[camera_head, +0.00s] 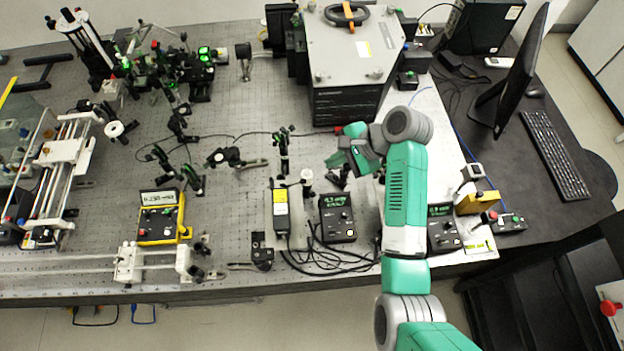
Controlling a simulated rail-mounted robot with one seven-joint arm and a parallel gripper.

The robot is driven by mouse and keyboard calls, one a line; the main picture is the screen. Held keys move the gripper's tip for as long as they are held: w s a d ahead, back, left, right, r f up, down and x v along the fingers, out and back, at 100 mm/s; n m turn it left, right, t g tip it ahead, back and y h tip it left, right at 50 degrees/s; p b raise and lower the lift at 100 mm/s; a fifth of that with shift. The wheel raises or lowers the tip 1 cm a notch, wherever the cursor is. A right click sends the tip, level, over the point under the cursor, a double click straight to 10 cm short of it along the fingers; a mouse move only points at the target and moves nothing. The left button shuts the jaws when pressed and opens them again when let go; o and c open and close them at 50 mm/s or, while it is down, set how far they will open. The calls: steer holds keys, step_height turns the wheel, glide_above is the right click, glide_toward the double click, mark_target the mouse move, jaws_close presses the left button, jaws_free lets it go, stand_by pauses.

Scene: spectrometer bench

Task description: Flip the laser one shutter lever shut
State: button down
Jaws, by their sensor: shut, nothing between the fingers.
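My gripper (336,161) is at the end of my green and grey arm, over the optical bench (230,120), right of the middle. Its small fingers point left and look shut with nothing held. A black controller with a lit green display (337,217) stands just below my gripper. I cannot make out which part is the laser one shutter lever; it is too small to tell or hidden. I see no contact between my gripper and a lever.
A dark post mount (284,150) stands left of my gripper. A large grey-topped instrument (350,62) stands behind it. A yellow meter (161,217) stands at the lower left. Loose black cables lie near the bench's front edge. A monitor (522,70) and keyboard (555,155) are at the right.

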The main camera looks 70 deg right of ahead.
steer(key=shift+s+f+m+y, duration=0.3)
steer(key=shift+s+f+m, duration=0.1)
steer(key=shift+s+f, duration=0.35)
steer(key=shift+r, duration=0.1)
steer(key=x, duration=1)
steer(key=shift+r, duration=0.1)
